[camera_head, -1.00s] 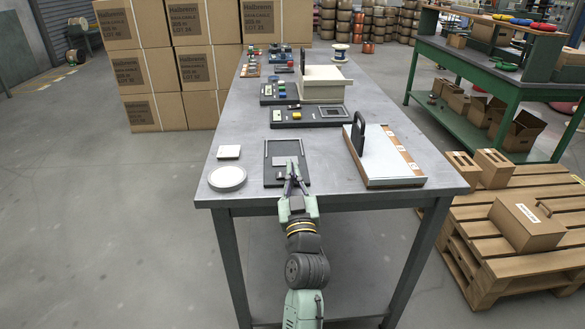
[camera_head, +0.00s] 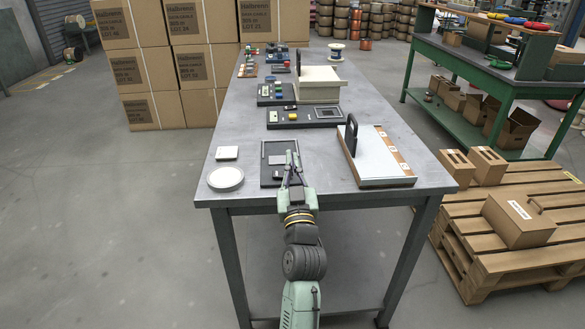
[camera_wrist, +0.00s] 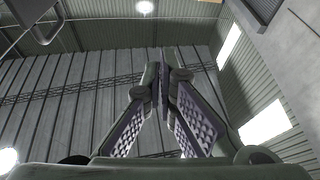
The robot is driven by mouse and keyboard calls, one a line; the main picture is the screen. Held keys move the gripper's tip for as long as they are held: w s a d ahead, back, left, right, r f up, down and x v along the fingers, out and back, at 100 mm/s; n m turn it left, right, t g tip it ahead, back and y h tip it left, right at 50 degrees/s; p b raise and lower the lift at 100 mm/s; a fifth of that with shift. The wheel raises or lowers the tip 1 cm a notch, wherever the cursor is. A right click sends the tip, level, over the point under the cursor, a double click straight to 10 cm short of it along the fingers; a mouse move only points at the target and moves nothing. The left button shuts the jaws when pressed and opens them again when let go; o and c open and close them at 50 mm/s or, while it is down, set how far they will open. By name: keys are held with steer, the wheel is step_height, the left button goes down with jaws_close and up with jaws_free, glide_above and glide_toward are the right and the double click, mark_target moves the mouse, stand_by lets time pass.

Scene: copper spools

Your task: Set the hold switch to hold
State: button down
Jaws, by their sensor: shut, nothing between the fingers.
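My gripper (camera_head: 292,158) is over the right edge of a dark flat panel (camera_head: 267,179) at the near end of the table. Its fingers are shut with nothing between them, as the wrist view (camera_wrist: 162,85) shows. The panel has a pale rim and a small light grey block (camera_head: 277,160) on it, just left of my fingers. Whether this block is the hold switch I cannot tell; no label is legible. Farther back, a dark control box (camera_head: 270,120) carries a yellow button and a square frame. I cannot tell whether my fingers touch the panel.
A white round dish (camera_head: 225,179) and a small white square (camera_head: 227,153) lie left of the panel. A white-topped board (camera_head: 368,160) with a black upright handle stands to the right. More control boxes, a beige box (camera_head: 318,80) and a spool (camera_head: 337,50) stand farther back.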

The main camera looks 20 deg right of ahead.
steer(key=f+b+v, duration=0.1)
steer(key=b+v, duration=0.2)
steer(key=v, duration=0.5)
steer(key=shift+a, duration=0.4)
steer(key=shift+f, duration=0.1)
